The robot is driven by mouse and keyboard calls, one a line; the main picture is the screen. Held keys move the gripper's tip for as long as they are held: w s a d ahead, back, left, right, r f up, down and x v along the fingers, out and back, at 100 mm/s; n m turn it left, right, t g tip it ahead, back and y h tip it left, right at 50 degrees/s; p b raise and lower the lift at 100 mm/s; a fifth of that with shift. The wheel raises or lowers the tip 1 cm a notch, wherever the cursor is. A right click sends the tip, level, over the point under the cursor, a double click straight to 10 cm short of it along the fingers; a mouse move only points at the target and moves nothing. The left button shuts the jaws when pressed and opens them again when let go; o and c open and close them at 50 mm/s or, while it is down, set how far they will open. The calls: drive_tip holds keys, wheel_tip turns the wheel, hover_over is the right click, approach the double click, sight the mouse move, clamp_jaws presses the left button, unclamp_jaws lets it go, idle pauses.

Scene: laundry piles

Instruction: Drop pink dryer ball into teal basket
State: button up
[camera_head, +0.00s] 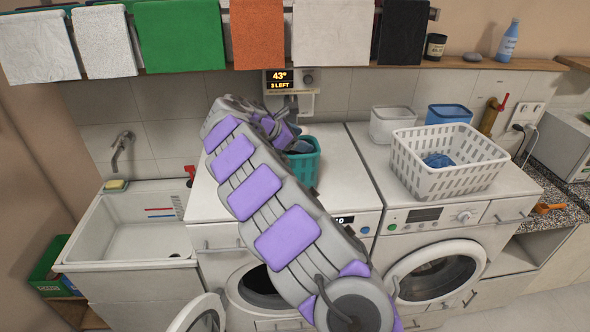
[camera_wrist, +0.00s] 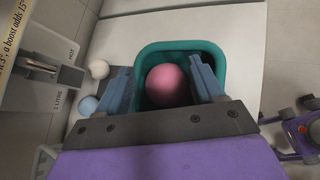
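The pink dryer ball (camera_wrist: 167,86) shows in the wrist view between my gripper's two blue-grey fingers, against the inside of the teal basket. My gripper (camera_wrist: 163,82) is open over the basket. A gap shows between the ball and the left finger; the right finger's edge overlaps or nearly meets the ball. I cannot tell exactly how deep the ball lies. The teal basket (camera_wrist: 232,60) surrounds the ball in this view. In the head view the teal basket (camera_head: 306,172) stands on the left machine's top, partly hidden by my arm. The ball is hidden there.
A white ball (camera_wrist: 98,69) and a light blue ball (camera_wrist: 88,106) lie left of the basket in the wrist view. A white laundry basket (camera_head: 450,178) stands on the right machine. Folded cloths hang from the shelf (camera_head: 400,66) above. A sink (camera_head: 133,225) is left.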

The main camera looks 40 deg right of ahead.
drive_tip(key=o, duration=0.3)
drive_tip(key=shift+d+f, duration=0.15)
drive_tip(key=shift+d, duration=0.5)
drive_tip(key=shift+o, duration=0.2)
drive_tip(key=shift+a, duration=0.45)
drive_tip(key=p+v, duration=0.1)
drive_tip(key=v, duration=1.6)
drive_tip(key=shift+a+p, duration=0.2)
drive_tip(key=shift+p, duration=0.1)
drive_tip(key=s+a+f+m+g+y+b, duration=0.15)
drive_tip(key=s+m, duration=0.25)
drive_tip(key=s, duration=0.6)
drive_tip(key=s+a+f+m+y+b, duration=0.1)
drive_tip(key=s+f+m+y+b, duration=0.3)
drive_tip(key=s, duration=0.5)
drive_tip(key=s+a+f+m+y+b, duration=0.1)
drive_tip(key=s+a+f+m+y, duration=0.1)
drive_tip(key=s+a+f, duration=0.6)
drive_tip(key=s+a+f+m+y+b, duration=0.1)
drive_tip(key=s+a+f+m+y, duration=0.2)
drive_tip(key=s+a+f, duration=0.6)
drive_tip(key=s+a+m, duration=0.1)
drive_tip(key=s, duration=0.5)
drive_tip(key=shift+s+f+b, duration=0.15)
drive_tip(key=shift+s+b, duration=0.2)
drive_tip(key=shift+s, duration=0.05)
